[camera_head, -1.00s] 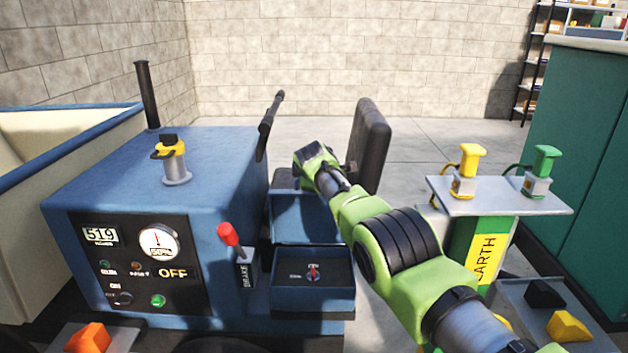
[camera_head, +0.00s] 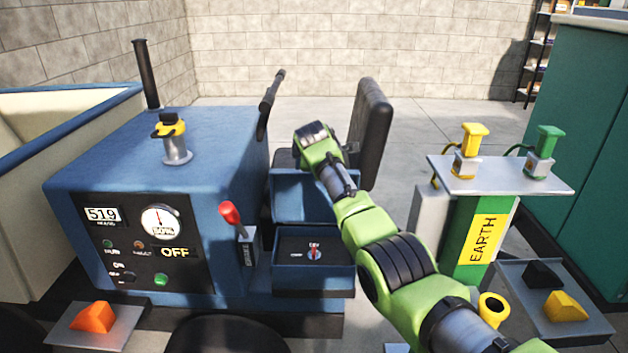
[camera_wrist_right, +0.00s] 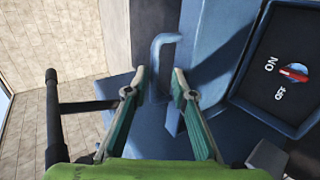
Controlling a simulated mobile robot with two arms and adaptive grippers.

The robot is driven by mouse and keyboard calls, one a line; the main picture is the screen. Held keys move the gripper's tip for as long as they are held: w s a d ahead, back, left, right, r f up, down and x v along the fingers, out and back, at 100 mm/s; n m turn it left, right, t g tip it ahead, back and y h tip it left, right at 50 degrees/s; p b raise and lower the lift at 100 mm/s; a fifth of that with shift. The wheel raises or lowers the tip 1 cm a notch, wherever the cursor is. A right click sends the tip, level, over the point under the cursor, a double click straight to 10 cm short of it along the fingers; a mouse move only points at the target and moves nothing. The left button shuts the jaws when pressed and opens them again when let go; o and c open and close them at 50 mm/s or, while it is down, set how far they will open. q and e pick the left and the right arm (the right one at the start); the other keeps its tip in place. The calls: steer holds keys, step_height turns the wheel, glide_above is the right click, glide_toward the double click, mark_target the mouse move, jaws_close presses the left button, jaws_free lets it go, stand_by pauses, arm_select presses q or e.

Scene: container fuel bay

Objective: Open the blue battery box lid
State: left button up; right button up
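The blue battery box (camera_head: 312,283) is on the vehicle's side, with a dark panel and a red-and-blue switch (camera_head: 314,253) showing inside. Its blue lid (camera_head: 298,198) stands raised at the back of the box. The open box and the switch marked ON and OFF (camera_wrist_right: 293,72) also show in the right wrist view. There, my right gripper (camera_wrist_right: 158,80) is open, its two fingers apart near a bent blue handle (camera_wrist_right: 166,46), which shows just beyond and between the fingertips. In the head view, my right arm reaches over the box and its fingers are hidden. My left gripper is not in view.
A red-knobbed lever (camera_head: 231,214) stands left of the box. A dark seat back (camera_head: 371,128) rises behind my right wrist. A green EARTH post with a grey shelf (camera_head: 500,175) is to the right. A dark bar (camera_wrist_right: 53,115) is left of my right gripper.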

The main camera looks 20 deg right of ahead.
steer(key=s+a, duration=0.3)
steer(key=s, duration=0.7)
steer(key=shift+s, duration=0.2)
